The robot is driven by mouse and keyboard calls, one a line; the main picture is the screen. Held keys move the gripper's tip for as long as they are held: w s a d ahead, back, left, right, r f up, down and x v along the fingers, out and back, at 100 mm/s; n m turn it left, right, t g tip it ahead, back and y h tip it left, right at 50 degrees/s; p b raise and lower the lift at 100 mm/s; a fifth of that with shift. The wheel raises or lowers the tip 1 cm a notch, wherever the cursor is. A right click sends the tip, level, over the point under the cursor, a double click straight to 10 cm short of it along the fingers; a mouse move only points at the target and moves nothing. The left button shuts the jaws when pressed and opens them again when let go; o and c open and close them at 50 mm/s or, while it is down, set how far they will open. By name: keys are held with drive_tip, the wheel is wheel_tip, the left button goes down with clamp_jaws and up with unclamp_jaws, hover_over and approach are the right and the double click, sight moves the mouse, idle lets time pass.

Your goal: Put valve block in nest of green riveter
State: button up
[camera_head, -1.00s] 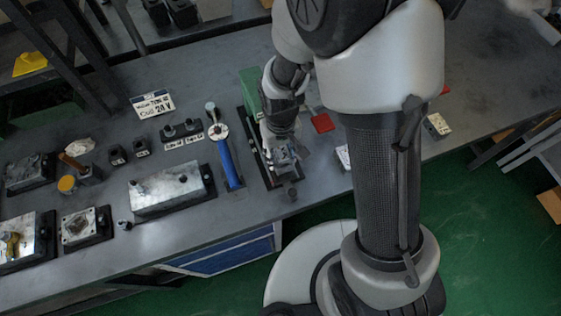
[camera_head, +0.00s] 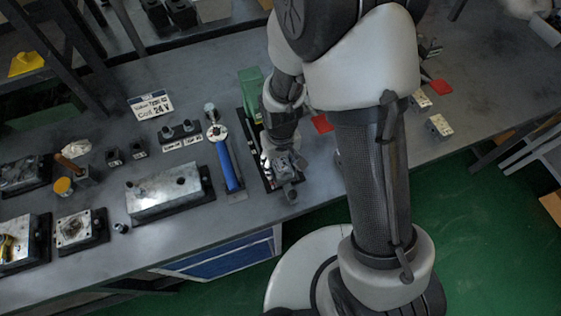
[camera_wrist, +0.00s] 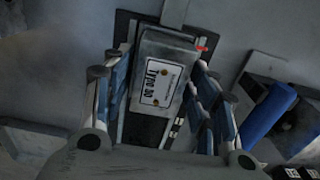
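The valve block (camera_wrist: 165,75) is a grey block with a white "Typ 30" label. In the wrist view it sits between the two fingers of my gripper (camera_wrist: 163,78), both close to its sides. Whether the fingers press on it cannot be told. In the head view my gripper (camera_head: 285,150) points down over the front part of the green riveter (camera_head: 251,88), with the grey block (camera_head: 287,163) at its tips. The riveter has a long dark base (camera_wrist: 146,130), which shows under the block. The nest is hidden, so whether the block rests in it cannot be told.
A blue-handled tool (camera_head: 227,165) lies just left of the riveter, with a large grey metal block (camera_head: 165,193) beyond it. A red piece (camera_head: 321,123) lies to the right. Loose pale blocks (camera_head: 439,125) lie farther right. The bench's front edge is close to my gripper.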

drive_tip(key=shift+o, duration=0.5)
drive_tip(key=shift+r, duration=0.1)
drive_tip(key=shift+r+p, duration=0.3)
drive_tip(key=shift+r, duration=0.1)
wheel_tip(320, 180, up, 11)
drive_tip(key=p, duration=0.4)
wheel_tip(320, 180, up, 15)
drive_tip(key=m+t, duration=0.2)
hover_over(280, 163)
drive_tip(key=s+d, duration=0.4)
drive_tip(key=d, duration=0.2)
drive_tip(key=s+d+r+t, duration=0.1)
drive_tip(key=s+d+r, duration=0.1)
drive_tip(key=s, duration=0.3)
drive_tip(key=s+d+r+m+t, duration=0.1)
drive_tip(key=s+d+r, duration=0.2)
drive_tip(key=s+r, duration=0.1)
drive_tip(key=shift+s+r+t, duration=0.3)
drive_tip(key=shift+s+r, duration=0.05)
drive_tip(key=shift+r, duration=0.35)
